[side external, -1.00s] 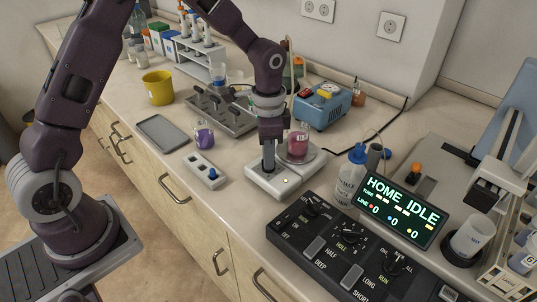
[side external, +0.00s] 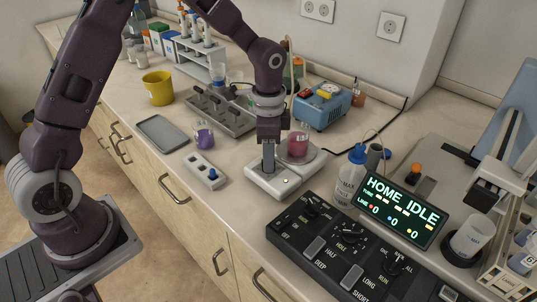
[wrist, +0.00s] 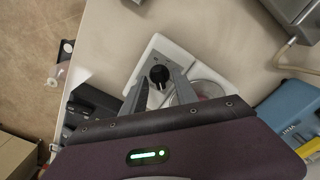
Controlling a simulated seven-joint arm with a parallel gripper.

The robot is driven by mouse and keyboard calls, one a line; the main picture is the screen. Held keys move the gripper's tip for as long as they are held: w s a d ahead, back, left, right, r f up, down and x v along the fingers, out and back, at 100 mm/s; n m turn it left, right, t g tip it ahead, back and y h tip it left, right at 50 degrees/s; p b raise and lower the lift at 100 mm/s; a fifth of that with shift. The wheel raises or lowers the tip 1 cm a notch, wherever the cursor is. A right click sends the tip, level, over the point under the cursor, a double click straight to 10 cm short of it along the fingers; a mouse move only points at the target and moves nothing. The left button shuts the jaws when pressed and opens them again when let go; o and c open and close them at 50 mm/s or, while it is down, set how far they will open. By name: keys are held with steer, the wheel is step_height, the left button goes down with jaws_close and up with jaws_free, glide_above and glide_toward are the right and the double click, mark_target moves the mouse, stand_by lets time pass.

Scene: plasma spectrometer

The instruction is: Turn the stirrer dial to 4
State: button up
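The stirrer (side external: 298,183) is a white box on the bench, and a beaker of pink liquid (side external: 298,146) stands on its plate. The stirrer also shows in the wrist view (wrist: 150,58). Its black dial (wrist: 158,74) is on the front part of the top, with a light pointer mark; I cannot read any numbers around it. My gripper (side external: 268,168) points down over the dial end of the stirrer and hides the dial in the side view. In the wrist view my gripper (wrist: 157,84) has its two fingers apart, one on each side of the dial. I cannot tell whether they touch it.
A black control panel (side external: 340,247) with knobs and a lit display (side external: 401,210) stand in front and right. A small white switch box (side external: 203,170), a purple flask (side external: 204,136) and a grey tray (side external: 162,133) are to the left. A blue device (side external: 322,106) stands behind.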

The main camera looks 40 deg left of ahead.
step_height(320, 180, up, 7)
steer(key=shift+r, duration=0.1)
stand_by(0.4)
steer(key=s+r+n+t, duration=0.2)
steer(key=s+r, duration=0.4)
steer(key=r, duration=0.2)
steer(key=s+r+n+t, duration=0.1)
steer(key=s+r+n, duration=0.1)
steer(key=s, duration=0.7)
steer(key=s+a+r+n+t, duration=0.1)
steer(key=s+n, duration=0.4)
steer(key=s, duration=0.5)
steer(key=shift+a+r+t, duration=0.3)
steer(key=shift+r+t, duration=0.25)
steer(key=shift+t, duration=0.25)
